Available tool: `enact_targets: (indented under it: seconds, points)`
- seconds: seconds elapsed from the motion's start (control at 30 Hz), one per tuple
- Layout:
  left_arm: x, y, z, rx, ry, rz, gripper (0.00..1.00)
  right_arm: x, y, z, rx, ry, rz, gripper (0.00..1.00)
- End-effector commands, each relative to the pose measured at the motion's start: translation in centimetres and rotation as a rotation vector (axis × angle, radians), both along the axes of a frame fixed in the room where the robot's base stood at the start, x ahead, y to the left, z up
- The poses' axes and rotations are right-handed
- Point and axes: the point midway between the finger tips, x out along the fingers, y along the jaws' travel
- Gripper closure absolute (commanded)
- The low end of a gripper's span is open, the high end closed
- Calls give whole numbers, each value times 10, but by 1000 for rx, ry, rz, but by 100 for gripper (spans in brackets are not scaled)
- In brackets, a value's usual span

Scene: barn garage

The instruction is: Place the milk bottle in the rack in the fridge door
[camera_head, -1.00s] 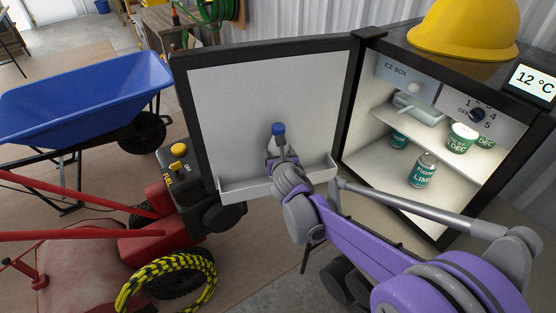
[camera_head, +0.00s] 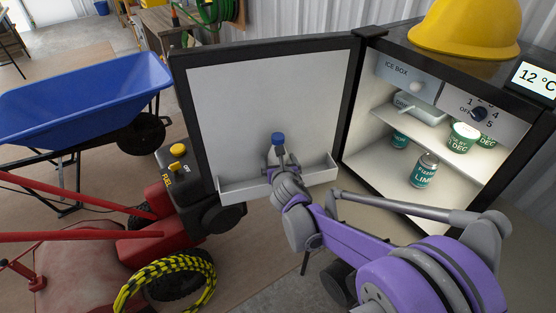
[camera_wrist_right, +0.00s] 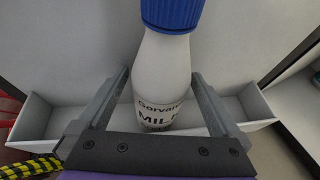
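The white milk bottle (camera_wrist_right: 163,80) with a blue cap (camera_head: 278,138) stands upright against the inner face of the open fridge door (camera_head: 265,95). Its lower part is between the ends of the white door rack (camera_head: 240,188), which also shows in the right wrist view (camera_wrist_right: 35,115). In the head view my gripper hides its base. My right gripper (camera_head: 284,172) is open, with one finger on each side of the bottle and small gaps beside it in the right wrist view (camera_wrist_right: 160,78). My left gripper is not in view.
The open fridge at right holds several green cans, one (camera_head: 424,170) near the shelf's front. A yellow hard hat (camera_head: 465,28) lies on top. A red machine (camera_head: 150,235) with yellow-black rope (camera_head: 165,275) and a blue wheelbarrow (camera_head: 85,95) stand left of the door.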

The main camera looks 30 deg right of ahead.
Motion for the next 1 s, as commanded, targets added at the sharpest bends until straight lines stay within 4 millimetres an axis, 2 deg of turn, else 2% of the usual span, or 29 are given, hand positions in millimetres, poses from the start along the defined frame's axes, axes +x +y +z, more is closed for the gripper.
enact_targets:
  seconds: [0.17, 0.7, 1.0]
  points:
    - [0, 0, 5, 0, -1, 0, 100, -1, 1, 6, 0, 0, 0, 0]
    - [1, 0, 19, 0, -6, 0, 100, -85, 36, 43, 0, 0, 1, 0]
    - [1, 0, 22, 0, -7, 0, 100, -103, 43, 50, 0, 0, 0, 0]
